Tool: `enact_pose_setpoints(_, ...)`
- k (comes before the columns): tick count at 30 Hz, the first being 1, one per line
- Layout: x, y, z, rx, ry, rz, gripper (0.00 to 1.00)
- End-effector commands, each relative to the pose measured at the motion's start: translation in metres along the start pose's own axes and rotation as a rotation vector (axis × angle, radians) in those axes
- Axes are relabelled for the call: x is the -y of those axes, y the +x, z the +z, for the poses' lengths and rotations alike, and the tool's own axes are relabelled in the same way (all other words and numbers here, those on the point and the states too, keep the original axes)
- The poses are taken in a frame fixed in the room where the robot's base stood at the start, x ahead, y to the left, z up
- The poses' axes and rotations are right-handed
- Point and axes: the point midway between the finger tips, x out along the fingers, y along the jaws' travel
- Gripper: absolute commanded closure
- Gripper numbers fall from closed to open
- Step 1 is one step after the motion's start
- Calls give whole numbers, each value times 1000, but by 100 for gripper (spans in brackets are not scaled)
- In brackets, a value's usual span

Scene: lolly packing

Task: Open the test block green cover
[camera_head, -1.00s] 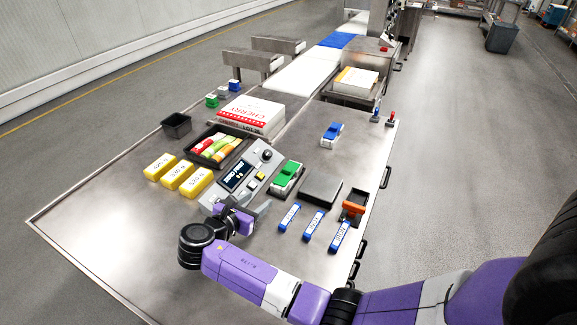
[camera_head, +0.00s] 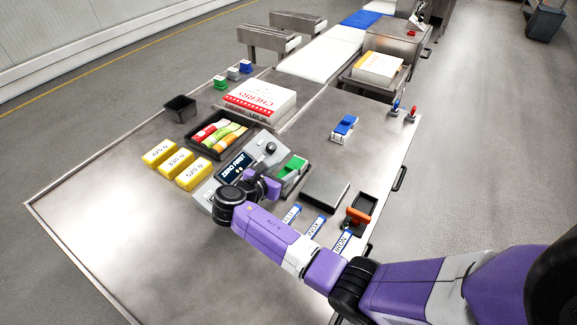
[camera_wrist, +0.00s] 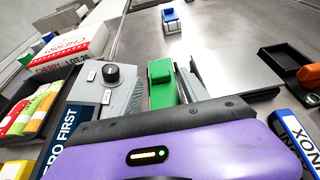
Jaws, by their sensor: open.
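The test block with the green cover (camera_head: 292,168) stands right of the grey console (camera_head: 232,168). The cover looks closed. In the wrist view the green cover (camera_wrist: 162,88) is ahead of the purple gripper body, with a light grey part along its right side. My gripper (camera_head: 270,186) is open, low and close to the near end of the block. In the wrist view its grey fingers lie on either side of the green cover. I cannot tell whether they touch it. My wrist hides part of the console in the head view.
An orange-handled item (camera_head: 359,215), blue-labelled strips (camera_head: 314,226) and a blue block (camera_head: 345,127) are nearby. Yellow blocks (camera_head: 178,163) lie left.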

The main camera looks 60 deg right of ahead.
Motion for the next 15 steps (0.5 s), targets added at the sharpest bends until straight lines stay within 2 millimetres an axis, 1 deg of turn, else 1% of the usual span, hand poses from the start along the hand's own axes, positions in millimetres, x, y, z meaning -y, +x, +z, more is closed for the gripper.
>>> enact_pose_setpoints(1, 1, 8, 0, 0, 0, -4, 47)
enact_pose_setpoints(6, 0, 27, 0, 0, -1, -1, 47)
enact_pose_setpoints(10, 0, 33, 0, 0, 0, 0, 47)
enact_pose_setpoints(15, 0, 34, 0, -1, 0, 1, 47)
